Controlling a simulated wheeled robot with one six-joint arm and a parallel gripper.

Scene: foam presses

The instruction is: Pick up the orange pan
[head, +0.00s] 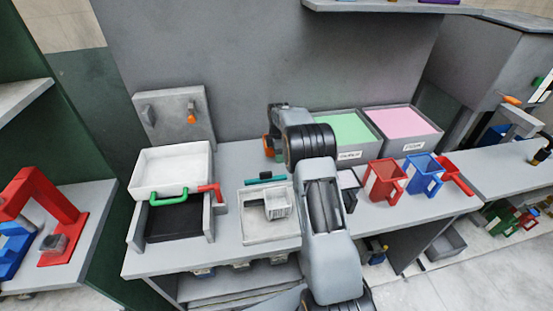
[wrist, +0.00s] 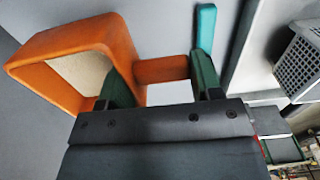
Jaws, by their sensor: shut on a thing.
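The orange pan (wrist: 75,45) is a square-walled orange frame with a pale beige inside, at the upper left of the wrist view. Its short orange handle (wrist: 163,68) runs to the right between the green fingers of my gripper (wrist: 163,80). In the head view my gripper (head: 272,142) is at the back of the bench, left of the green block, and only a small orange piece of the pan (head: 267,146) shows. My arm hides the rest. I cannot tell whether the pan touches the bench.
A white bin (head: 170,165) and a black tray (head: 172,225) stand left. A light tray (head: 265,229) with a grey basket (head: 277,204) and a teal bar (head: 265,180) is in the middle. Green (head: 345,132) and pink (head: 393,122) foam trays, red (head: 384,180) and blue (head: 424,174) pans are right.

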